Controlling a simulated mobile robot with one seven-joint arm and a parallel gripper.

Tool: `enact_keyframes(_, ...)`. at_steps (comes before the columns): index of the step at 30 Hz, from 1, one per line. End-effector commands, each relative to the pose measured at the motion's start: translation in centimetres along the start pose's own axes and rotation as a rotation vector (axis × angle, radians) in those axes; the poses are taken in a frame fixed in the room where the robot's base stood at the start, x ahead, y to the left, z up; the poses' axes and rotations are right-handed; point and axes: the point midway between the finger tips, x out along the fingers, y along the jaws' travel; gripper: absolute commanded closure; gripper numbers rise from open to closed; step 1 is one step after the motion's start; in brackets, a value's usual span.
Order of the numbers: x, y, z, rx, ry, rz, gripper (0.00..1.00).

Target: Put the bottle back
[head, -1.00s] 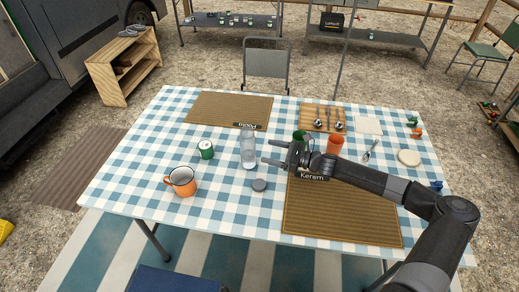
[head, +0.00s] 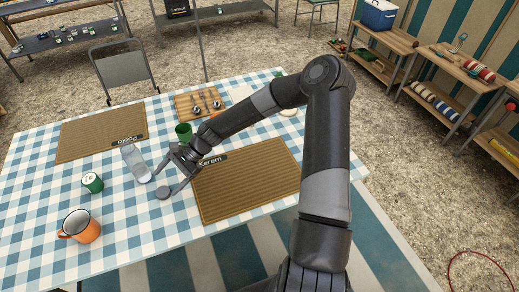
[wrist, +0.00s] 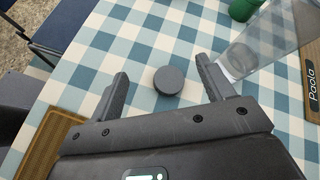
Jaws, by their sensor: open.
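The clear bottle (head: 135,162) stands upright and uncapped on the checked cloth, left of my gripper (head: 166,178). In the wrist view the bottle (wrist: 262,48) is at the upper right, just outside the right finger. My gripper is open and empty, its fingers apart above the cloth. A round dark grey lid (head: 163,192) lies flat on the cloth near the fingertips. In the wrist view the lid (wrist: 168,80) shows between the two fingers. I cannot tell whether the right finger touches the bottle.
A green can (head: 92,182) and an orange mug (head: 79,226) stand left of the bottle. A green cup (head: 184,132) stands behind my gripper. Kerem's mat (head: 250,182) lies right, Paola's mat (head: 98,133) back left. Cutlery lies on a wooden board (head: 187,107).

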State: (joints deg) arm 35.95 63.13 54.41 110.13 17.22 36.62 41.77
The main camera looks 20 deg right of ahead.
Motion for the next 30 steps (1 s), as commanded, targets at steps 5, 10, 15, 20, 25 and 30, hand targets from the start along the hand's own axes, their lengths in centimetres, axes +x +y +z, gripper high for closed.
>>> enact_keyframes(5,-1.9,2.2,0.9,-0.141,0.147,0.135,0.26)
enact_keyframes(10,-4.5,3.9,2.0,-0.263,0.274,0.249,0.26)
enact_keyframes(15,-7.7,5.2,3.6,-0.375,0.395,0.351,0.26)
enact_keyframes(20,-11.1,6.3,5.6,-0.472,0.504,0.435,0.26)
enact_keyframes(25,-14.8,7.3,8.4,-0.569,0.617,0.507,0.26)
enact_keyframes(30,-18.3,8.4,11.7,-0.658,0.723,0.563,0.26)
